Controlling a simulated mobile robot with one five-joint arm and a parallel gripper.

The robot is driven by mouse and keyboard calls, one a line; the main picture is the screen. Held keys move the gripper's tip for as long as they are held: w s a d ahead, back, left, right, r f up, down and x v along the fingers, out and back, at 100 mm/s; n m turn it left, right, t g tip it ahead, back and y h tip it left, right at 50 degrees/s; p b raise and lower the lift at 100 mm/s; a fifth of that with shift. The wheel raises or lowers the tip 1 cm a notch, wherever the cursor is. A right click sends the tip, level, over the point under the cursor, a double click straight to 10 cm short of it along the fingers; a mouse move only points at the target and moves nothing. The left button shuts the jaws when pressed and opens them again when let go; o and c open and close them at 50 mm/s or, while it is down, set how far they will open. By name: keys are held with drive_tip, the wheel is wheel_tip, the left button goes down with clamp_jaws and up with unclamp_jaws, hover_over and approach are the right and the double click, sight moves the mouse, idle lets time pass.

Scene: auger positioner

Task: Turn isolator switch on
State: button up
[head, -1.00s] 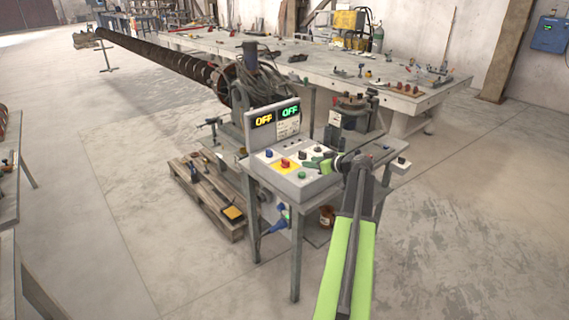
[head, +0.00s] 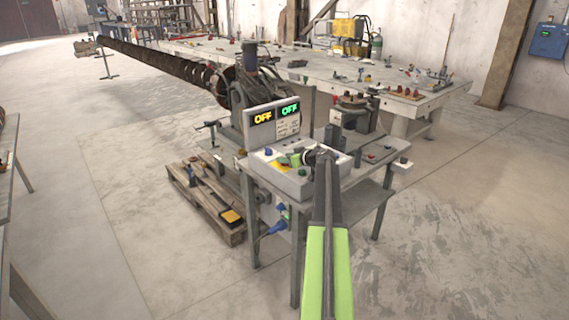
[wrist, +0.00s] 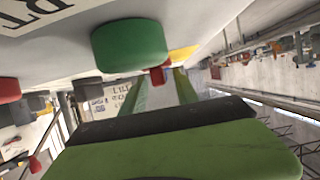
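In the wrist view, a small red knob (wrist: 158,73) shows by the yellow plate (wrist: 183,53), probably the isolator switch. My gripper (wrist: 160,88) is open, its two green fingers apart and empty. The red knob shows just beyond their tips; I cannot tell if they touch it. In the head view the knob is hidden.
A large green button (wrist: 130,45) sits close to the fingers in the wrist view, with a red button (wrist: 8,90) at the left edge. A wooden pallet (head: 208,205) lies left of the table. A long workbench (head: 400,100) stands behind. Floor at right is clear.

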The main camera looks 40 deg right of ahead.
drive_tip(key=shift+w+f, duration=0.1)
drive_tip(key=shift+w, duration=0.15)
drive_tip(key=shift+c, duration=0.2)
